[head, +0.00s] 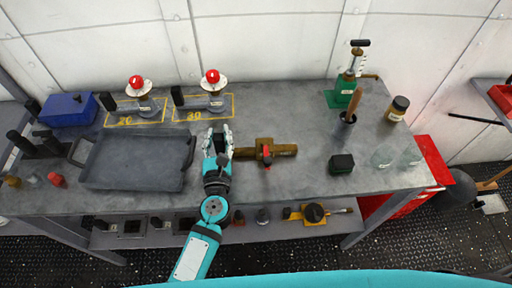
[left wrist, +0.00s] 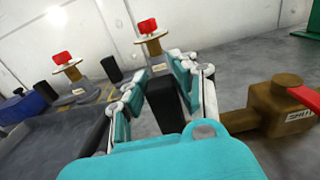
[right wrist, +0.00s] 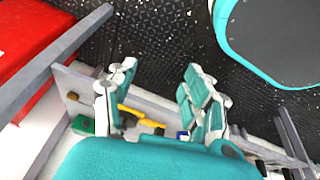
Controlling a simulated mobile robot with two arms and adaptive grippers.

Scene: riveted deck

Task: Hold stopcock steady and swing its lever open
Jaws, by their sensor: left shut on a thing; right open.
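The stopcock (head: 283,150) is a brown brass-like body lying across the grey bench, with a red lever (head: 267,159) on its middle block. In the left wrist view its block (left wrist: 272,103) and red lever (left wrist: 306,97) show at the right. My left gripper (head: 219,135) is at the stopcock's left end, its fingers closed around a black grip (left wrist: 165,106). The grip lines up with the brown pipe; a finger hides the join. My right gripper (right wrist: 160,88) is open and empty in its wrist view, over the floor and shelf, and is outside the head view.
A grey tray (head: 135,183) lies left of the stopcock. Two red-knobbed valves with black handles stand behind, on yellow-marked spots. The bench in front of the stopcock is clear.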

